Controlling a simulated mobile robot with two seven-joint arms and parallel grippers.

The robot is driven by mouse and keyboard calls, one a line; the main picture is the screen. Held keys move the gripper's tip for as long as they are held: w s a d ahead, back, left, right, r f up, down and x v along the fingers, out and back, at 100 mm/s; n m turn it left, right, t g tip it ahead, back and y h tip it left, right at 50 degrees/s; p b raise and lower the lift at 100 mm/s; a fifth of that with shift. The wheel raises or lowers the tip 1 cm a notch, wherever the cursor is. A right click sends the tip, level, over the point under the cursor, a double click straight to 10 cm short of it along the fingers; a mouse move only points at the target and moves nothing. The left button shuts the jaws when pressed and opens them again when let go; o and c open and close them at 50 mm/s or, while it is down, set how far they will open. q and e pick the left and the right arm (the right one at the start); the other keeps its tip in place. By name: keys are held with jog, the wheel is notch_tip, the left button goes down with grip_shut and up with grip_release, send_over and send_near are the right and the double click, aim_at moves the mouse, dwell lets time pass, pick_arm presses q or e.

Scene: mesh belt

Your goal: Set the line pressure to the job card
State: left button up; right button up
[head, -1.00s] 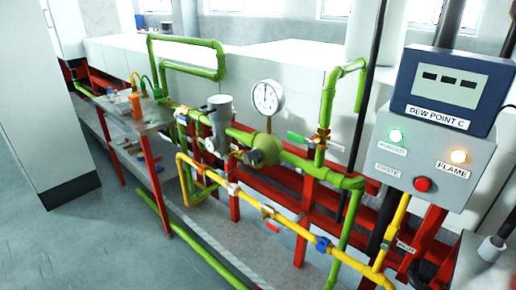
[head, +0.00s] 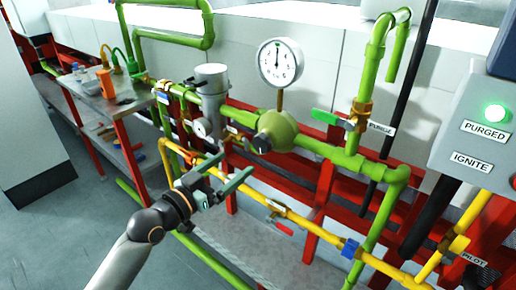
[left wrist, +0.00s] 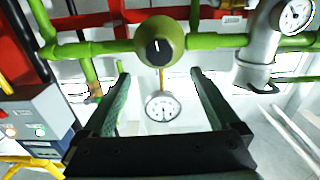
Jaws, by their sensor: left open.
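The round green regulator (head: 280,130) sits in the green pipe, with a dark knob (head: 262,144) on its front. A white-faced pressure gauge (head: 280,62) stands above it, its needle pointing about straight up. My left gripper (head: 237,163) is open and empty, in front of and below-left of the knob. In the left wrist view the regulator (left wrist: 172,32) and its knob (left wrist: 158,50) lie beyond the open fingers (left wrist: 160,76), apart from them. The gauge (left wrist: 163,106) shows between the fingers there. I cannot make out a job card. My right gripper is not in view.
A grey filter (head: 212,88) with a small gauge (head: 203,128) stands left of the regulator. A green-handled purge valve (head: 328,117) is to its right. A yellow pipe (head: 310,228) runs below. The control box (head: 480,130) at right has its PURGED lamp (head: 495,113) lit green.

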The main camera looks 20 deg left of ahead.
aim_at(259, 145)
pick_arm(q)
jog(key=x, duration=0.9)
jog(key=shift+s, duration=0.1)
jog(key=shift+x, duration=0.85)
jog(key=shift+c, duration=1.4)
jog(key=c, duration=1.1)
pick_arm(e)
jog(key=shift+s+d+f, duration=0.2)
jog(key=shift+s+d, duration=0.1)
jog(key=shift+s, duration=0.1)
pick_arm(q)
jog(key=shift+p, duration=0.45)
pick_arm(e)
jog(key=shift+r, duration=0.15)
